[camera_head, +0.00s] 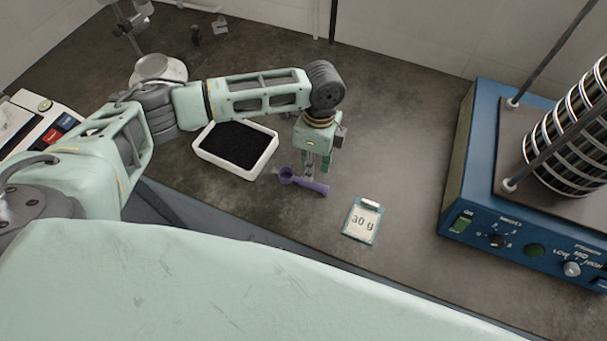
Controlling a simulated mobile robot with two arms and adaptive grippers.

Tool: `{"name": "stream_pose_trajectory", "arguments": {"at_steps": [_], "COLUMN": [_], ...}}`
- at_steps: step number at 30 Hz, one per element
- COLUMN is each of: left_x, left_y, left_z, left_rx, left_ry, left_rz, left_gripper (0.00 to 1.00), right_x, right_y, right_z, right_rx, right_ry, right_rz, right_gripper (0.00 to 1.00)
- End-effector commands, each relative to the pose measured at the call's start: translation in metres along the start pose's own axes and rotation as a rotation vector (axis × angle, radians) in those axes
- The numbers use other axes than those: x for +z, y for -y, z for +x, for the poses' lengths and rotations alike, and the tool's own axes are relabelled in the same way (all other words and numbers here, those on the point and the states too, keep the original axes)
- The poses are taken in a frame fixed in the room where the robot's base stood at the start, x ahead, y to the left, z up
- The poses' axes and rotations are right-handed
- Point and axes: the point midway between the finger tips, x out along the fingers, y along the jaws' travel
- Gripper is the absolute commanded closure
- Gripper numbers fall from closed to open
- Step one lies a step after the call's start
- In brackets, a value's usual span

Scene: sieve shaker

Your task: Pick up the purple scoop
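The purple scoop (288,177) lies on the dark bench top, its round cup to the left and its handle running to the lower right. My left gripper (309,178) points down over the scoop, with its fingertips at the start of the handle beside the cup. The fingers are small here, and I cannot tell whether they are closed on the handle or only around it. My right gripper is not in view.
A white tray (205,152) of black granules stands left of the scoop. A "30 g" card (362,221) lies to the right. The blue sieve shaker (457,170) stands at the right, a balance (50,105) at the left.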

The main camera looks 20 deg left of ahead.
Motion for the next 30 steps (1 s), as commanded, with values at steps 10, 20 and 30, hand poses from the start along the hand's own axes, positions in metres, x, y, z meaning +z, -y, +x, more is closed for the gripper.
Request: {"name": "stream_pose_trajectory", "arguments": {"at_steps": [10, 20, 30], "left_x": [0.003, 0.003, 0.003], "left_y": [-0.002, -0.001, -0.001], "left_z": [0.046, 0.058, 0.057], "left_rx": [0.000, -0.004, -0.004], "left_ry": [0.002, 0.000, 0.000], "left_rz": [-0.002, 0.000, -0.001], "left_gripper": [0.76, 0.76, 1.00], "right_x": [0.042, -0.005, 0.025], "right_y": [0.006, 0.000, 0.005], "right_z": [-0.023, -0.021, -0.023], "right_rx": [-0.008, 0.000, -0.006], "right_ry": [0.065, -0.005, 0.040], "right_rz": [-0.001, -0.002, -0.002], "right_gripper": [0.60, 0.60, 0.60]}}
